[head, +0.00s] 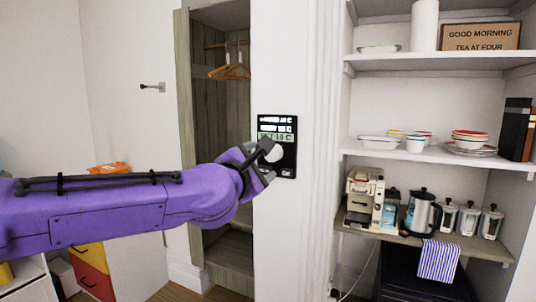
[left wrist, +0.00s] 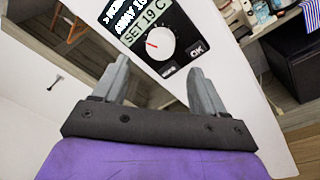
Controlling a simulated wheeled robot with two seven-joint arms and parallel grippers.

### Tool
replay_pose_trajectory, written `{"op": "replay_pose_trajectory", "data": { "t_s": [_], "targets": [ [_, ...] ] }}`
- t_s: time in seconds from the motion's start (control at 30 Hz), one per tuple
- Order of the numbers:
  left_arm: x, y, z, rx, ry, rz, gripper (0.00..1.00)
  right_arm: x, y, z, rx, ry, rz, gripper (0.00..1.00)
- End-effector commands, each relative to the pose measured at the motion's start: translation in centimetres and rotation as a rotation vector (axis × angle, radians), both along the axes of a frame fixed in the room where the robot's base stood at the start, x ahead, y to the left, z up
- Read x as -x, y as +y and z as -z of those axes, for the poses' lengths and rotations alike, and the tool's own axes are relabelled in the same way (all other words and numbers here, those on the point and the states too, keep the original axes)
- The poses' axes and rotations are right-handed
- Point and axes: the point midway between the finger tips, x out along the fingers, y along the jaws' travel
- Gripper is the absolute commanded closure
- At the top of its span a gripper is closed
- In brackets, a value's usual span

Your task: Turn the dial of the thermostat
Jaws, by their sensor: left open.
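The thermostat (head: 288,128) is a black panel on the white wall, with lit text lines and a greenish strip that appears to read "SET 19 C" in the left wrist view. Its round white dial (left wrist: 155,41) has a red pointer mark, and an OK button (left wrist: 197,50) sits beside it. In the head view the dial (head: 275,153) is partly hidden by my gripper. My left gripper (left wrist: 158,80) is open, its two grey fingers apart, with the dial ahead of the gap between them. I cannot tell whether the fingers touch the panel. My right gripper is not in view.
An open wooden wardrobe (head: 190,120) with orange hangers stands left of the thermostat. White shelves (head: 400,156) with bowls, and a lower shelf with a coffee machine (head: 363,198) and kettle (head: 422,213), are on the right. A wall hook (head: 153,87) juts out at left.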

Motion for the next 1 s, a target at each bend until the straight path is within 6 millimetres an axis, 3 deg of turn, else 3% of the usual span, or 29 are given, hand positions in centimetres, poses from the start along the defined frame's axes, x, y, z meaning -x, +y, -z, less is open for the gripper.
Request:
{"op": "replay_pose_trajectory", "data": {
  "t_s": [0.1,0.3,0.63,0.67,0.8,0.83,1.0],
  "targets": [
    [-2.8,-0.7,-0.4,-0.004,0.002,0.0,0.28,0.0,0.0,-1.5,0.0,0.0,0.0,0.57],
    [-5.9,-1.5,-0.2,-0.003,0.001,-0.001,0.28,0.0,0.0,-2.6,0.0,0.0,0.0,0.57],
    [-6.7,-1.7,0.1,-0.003,0.001,0.0,0.28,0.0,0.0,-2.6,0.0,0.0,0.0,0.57],
    [-6.7,-1.7,0.1,-0.003,0.001,0.0,0.32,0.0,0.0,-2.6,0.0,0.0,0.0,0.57],
    [-6.7,-1.7,0.1,-0.004,0.0,-0.002,0.77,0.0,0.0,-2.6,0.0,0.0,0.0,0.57],
    [-6.7,-1.7,0.1,-0.004,0.0,-0.002,0.85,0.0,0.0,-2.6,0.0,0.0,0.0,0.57],
    [-6.7,-1.7,0.1,-0.007,-0.001,-0.002,0.84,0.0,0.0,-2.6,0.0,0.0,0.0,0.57]
  ]
}}
